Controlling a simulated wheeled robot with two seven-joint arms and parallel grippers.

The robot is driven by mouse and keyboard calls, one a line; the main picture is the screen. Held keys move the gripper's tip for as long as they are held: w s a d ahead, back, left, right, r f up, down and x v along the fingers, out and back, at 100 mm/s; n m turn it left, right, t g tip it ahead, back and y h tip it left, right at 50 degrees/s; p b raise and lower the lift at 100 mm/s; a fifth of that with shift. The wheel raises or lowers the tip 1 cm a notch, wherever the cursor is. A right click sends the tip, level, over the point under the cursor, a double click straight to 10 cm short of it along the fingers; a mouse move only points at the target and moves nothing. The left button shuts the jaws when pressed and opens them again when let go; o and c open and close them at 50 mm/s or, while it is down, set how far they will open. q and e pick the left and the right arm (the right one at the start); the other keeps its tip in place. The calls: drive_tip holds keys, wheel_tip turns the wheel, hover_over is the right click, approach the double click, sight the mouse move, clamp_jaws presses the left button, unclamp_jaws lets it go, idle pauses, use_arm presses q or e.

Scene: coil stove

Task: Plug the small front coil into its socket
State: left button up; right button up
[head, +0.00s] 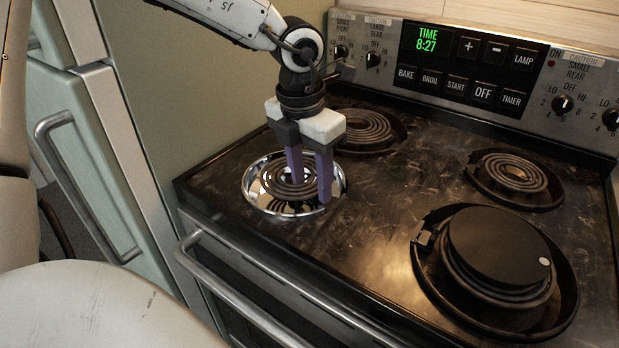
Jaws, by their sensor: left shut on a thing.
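The small front coil (272,185) is a dark spiral at the front left of the stove. It lies in or just over a shiny chrome drip bowl (256,201). My left gripper (311,190) comes down from above with its purple fingers at the coil's right side, shut on the coil. The fingers hide part of the coil's right side. The socket and the coil's plug end cannot be made out, so I cannot tell whether they meet. My right gripper is not in view.
A rear left coil (368,130) sits behind my gripper. A rear right coil (514,172) and a large front right coil (455,285) with a black disc (500,245) on it stand to the right. The control panel (400,70) rises behind. The middle cooktop (385,210) is clear.

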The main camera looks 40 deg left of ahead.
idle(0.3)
use_arm(q)
drive_tip(key=shift+b, duration=0.45)
idle(0.4)
drive_tip(key=shift+b, duration=0.4)
drive_tip(key=o, duration=1.3)
drive_tip(key=shift+r+p, duration=2.15)
drive_tip(key=shift+r, duration=1.85)
